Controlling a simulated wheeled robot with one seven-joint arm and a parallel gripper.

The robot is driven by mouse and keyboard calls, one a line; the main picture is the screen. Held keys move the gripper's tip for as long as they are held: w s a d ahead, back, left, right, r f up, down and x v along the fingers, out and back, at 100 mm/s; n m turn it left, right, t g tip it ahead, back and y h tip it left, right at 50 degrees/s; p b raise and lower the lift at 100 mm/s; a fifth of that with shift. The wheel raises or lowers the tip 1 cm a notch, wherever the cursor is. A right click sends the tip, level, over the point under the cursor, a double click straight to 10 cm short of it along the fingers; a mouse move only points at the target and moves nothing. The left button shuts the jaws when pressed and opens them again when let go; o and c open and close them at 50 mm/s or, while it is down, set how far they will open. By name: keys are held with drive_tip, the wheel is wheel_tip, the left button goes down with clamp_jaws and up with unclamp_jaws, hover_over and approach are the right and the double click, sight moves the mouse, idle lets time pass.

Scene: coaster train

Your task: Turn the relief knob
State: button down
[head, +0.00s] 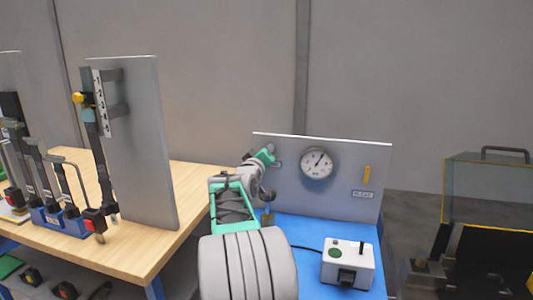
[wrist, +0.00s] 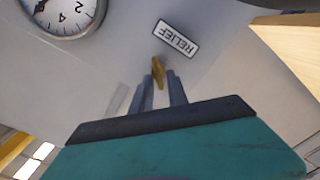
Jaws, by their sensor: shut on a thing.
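The relief knob (wrist: 158,69) is a small yellow piece on the grey panel, beside a white RELIEF label (wrist: 176,38) in the wrist view. My gripper (wrist: 163,85) has its two dark fingers on either side of the knob and is shut on it. In the head view my gripper (head: 273,158) is at the left part of the upright panel (head: 335,200), left of the round gauge (head: 316,163). My arm and gripper hide the knob there. The gauge also shows in the wrist view (wrist: 65,12), partly cut off by the frame edge.
A yellow lever (head: 367,174) above a small label is on the panel's right. A white control box (head: 347,265) with a green button stands on the blue bench top (head: 300,235). A wooden table (head: 190,185) with a tall grey board (head: 140,140) is to the left.

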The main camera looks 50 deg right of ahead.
drive_tip(key=c, duration=1.3)
unclamp_jaws()
drive_tip(key=b+v, duration=0.1)
drive_tip(key=v, duration=0.6)
drive_tip(key=shift+a, duration=0.4)
drive_tip(key=shift+s, duration=0.15)
